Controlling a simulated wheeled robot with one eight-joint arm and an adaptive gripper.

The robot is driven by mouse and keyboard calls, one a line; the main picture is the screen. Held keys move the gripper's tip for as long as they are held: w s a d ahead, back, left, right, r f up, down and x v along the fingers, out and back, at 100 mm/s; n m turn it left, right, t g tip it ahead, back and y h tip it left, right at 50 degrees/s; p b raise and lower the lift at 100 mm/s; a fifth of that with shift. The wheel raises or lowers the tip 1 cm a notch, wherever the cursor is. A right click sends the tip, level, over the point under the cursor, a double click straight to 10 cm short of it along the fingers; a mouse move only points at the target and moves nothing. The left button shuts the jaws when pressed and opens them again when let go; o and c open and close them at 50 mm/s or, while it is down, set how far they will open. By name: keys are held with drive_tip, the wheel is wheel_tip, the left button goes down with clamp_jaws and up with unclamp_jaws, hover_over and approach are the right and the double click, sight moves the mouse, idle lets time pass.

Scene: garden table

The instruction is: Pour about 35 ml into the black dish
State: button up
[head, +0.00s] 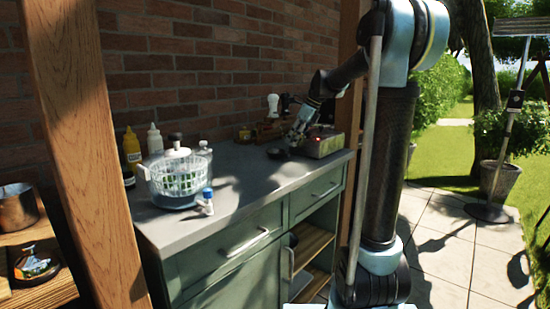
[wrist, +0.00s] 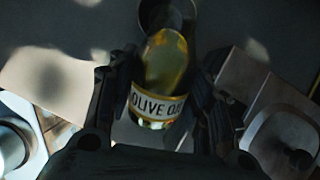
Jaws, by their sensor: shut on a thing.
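My gripper (wrist: 168,95) is shut on a bottle labelled "OLIVE O…" (wrist: 158,104), with one dark finger on each side of it. The bottle holds yellow-green oil, and its far end reaches over a dark round dish (wrist: 144,16) at the top of the wrist view. In the head view my gripper (head: 298,134) is low over the far right part of the counter, and the black dish (head: 277,154) is just below and left of it. The bottle is hard to make out there. I cannot tell whether oil is flowing, or the level in the dish.
The grey counter (head: 235,165) is bare left of the dish. A box-like tray (head: 325,146) stands close on the right. A salad spinner (head: 180,178), a yellow bottle (head: 132,150), a white bottle (head: 155,138) and a small blue-capped bottle (head: 206,203) stand left. The brick wall is behind.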

drive_tip(key=shift+d+r+g+h, duration=0.1)
drive_tip(key=shift+r+g+h, duration=0.2)
drive_tip(key=shift+r+h, duration=0.25)
drive_tip(key=shift+p, duration=0.3)
